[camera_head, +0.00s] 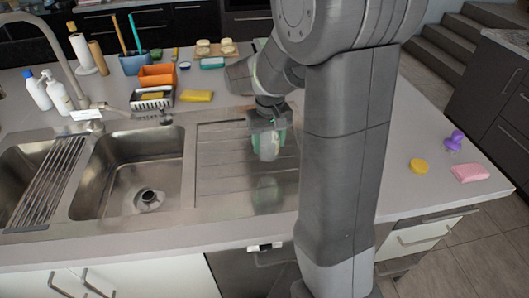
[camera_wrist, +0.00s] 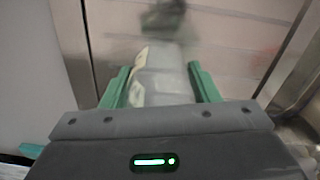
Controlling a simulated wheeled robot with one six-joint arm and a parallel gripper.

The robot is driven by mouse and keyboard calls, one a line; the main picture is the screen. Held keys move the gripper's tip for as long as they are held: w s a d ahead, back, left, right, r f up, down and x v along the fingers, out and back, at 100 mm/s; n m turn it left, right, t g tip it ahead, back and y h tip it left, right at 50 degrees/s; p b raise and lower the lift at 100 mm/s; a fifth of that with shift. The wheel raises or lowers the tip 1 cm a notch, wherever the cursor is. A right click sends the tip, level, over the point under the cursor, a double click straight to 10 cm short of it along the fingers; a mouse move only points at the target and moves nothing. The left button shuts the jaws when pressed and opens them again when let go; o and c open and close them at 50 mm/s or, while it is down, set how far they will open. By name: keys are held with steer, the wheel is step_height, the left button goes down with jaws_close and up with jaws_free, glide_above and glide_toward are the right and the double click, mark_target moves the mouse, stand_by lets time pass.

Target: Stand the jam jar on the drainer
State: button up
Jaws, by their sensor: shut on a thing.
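The jam jar (camera_head: 268,151) is clear glass with a pale label and hangs upright below my gripper (camera_head: 268,127), over the ribbed steel drainer (camera_head: 222,172) right of the sink. My gripper is shut on the jar. In the wrist view the jar (camera_wrist: 165,78) sits between the green fingers of my gripper (camera_wrist: 160,82), with the drainer (camera_wrist: 235,45) blurred beyond it. A reflection shows on the drainer below the jar, apparently with a small gap; exact contact cannot be told.
The sink bowl (camera_head: 135,170) lies left of the drainer. A yellow sponge (camera_head: 196,95), an orange tub (camera_head: 157,75) and a soap rack (camera_head: 152,98) stand behind. A yellow lid (camera_head: 419,166), purple item (camera_head: 454,141) and pink block (camera_head: 470,172) lie right. The drainer around the jar is clear.

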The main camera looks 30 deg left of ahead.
mark_target(269, 157)
steer(key=shift+f, duration=3.1)
steer(key=shift+f, duration=0.15)
steer(key=o, duration=1.2)
step_height(269, 157, up, 12)
steer(key=shift+r, duration=0.15)
